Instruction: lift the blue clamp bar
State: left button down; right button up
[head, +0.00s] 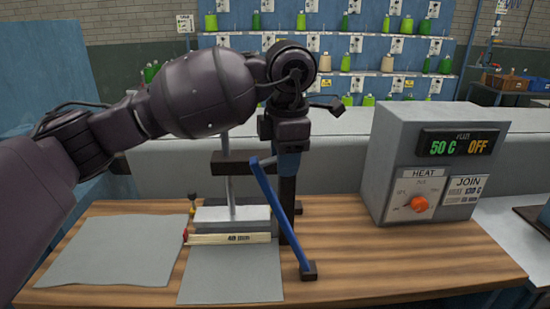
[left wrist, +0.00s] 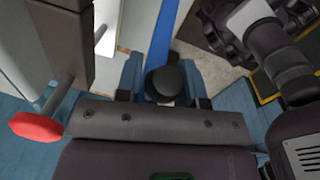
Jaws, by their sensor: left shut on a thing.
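The blue clamp bar (head: 281,215) stands tilted in the head view, its upper end beside my left gripper and its dark foot low near the table's front. My left gripper (head: 286,165) points down at the bar's upper part and is shut on it. In the left wrist view, the blue bar (left wrist: 162,25) runs up from a dark round knob between the fingers of my left gripper (left wrist: 163,85). The fingers partly hide the hold. My right gripper is not in view.
A stand with a pale block (head: 218,217) and a labelled strip (head: 230,239) is left of the bar. Grey sheets (head: 115,250) lie on the wooden table (head: 400,265). A grey control box (head: 400,130) stands right, reading 50 C and OFF. Table between is clear.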

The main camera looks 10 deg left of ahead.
pick_arm(q)
jog(key=shift+s+f, duration=0.1)
jog(key=shift+f, duration=0.3)
jog(key=c, duration=1.1)
grip_release()
jog(key=o, duration=0.3)
jog(key=shift+d+r, duration=0.1)
jog(key=shift+d, duration=0.05)
jog(key=shift+r, duration=0.2)
jog(key=r, duration=1)
jog(key=shift+s+d+r, duration=0.2)
jog(key=shift+s+r, duration=0.05)
jog(key=shift+s, duration=0.05)
